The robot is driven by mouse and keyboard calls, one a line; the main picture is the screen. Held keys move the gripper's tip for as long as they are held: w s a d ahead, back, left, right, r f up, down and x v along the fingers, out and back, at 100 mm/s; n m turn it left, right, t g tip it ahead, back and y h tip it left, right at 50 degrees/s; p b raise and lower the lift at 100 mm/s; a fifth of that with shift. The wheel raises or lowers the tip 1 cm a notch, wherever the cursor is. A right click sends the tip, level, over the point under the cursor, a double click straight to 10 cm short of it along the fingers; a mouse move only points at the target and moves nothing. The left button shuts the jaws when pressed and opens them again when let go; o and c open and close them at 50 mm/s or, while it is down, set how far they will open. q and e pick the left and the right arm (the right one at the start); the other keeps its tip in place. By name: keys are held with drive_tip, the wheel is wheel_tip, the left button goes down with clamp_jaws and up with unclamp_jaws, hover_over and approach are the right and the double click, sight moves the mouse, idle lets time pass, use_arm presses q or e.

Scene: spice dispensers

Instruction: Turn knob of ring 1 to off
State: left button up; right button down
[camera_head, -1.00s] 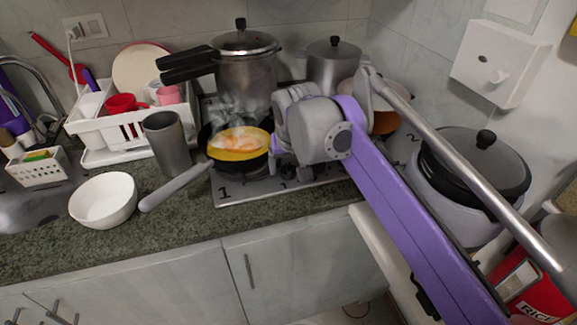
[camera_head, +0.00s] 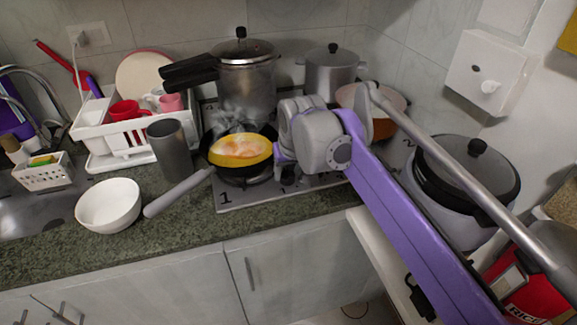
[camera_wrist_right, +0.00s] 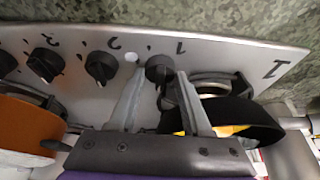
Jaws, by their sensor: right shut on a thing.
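The ring 1 knob (camera_wrist_right: 159,69) is a dark round knob beside a printed 1 on the steel stove top (camera_wrist_right: 225,58) in the right wrist view. My right gripper (camera_wrist_right: 158,76) has its two grey fingers on either side of this knob and is shut on it. In the head view the gripper and wrist (camera_head: 283,158) hide the knob. A black frying pan (camera_head: 214,158) with yellow, steaming food (camera_head: 242,150) sits on ring 1, just left of the gripper. It also shows in the right wrist view (camera_wrist_right: 262,124). My left gripper is not in view.
More knobs (camera_wrist_right: 101,67) stand in a row left of ring 1's knob in the wrist view. A pressure cooker (camera_head: 246,85), a pot (camera_head: 331,72) and an orange pan (camera_head: 384,130) stand behind. A white bowl (camera_head: 108,205) and grey cup (camera_head: 170,150) stand left on the counter.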

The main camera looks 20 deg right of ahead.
idle(0.3)
drive_tip(key=shift+c, duration=1.8)
unclamp_jaws()
drive_tip(key=p+v, duration=0.2)
drive_tip(key=v, duration=0.8)
drive_tip(key=shift+s+r, duration=0.2)
drive_tip(key=shift+r, duration=0.15)
drive_tip(key=shift+d, duration=0.1)
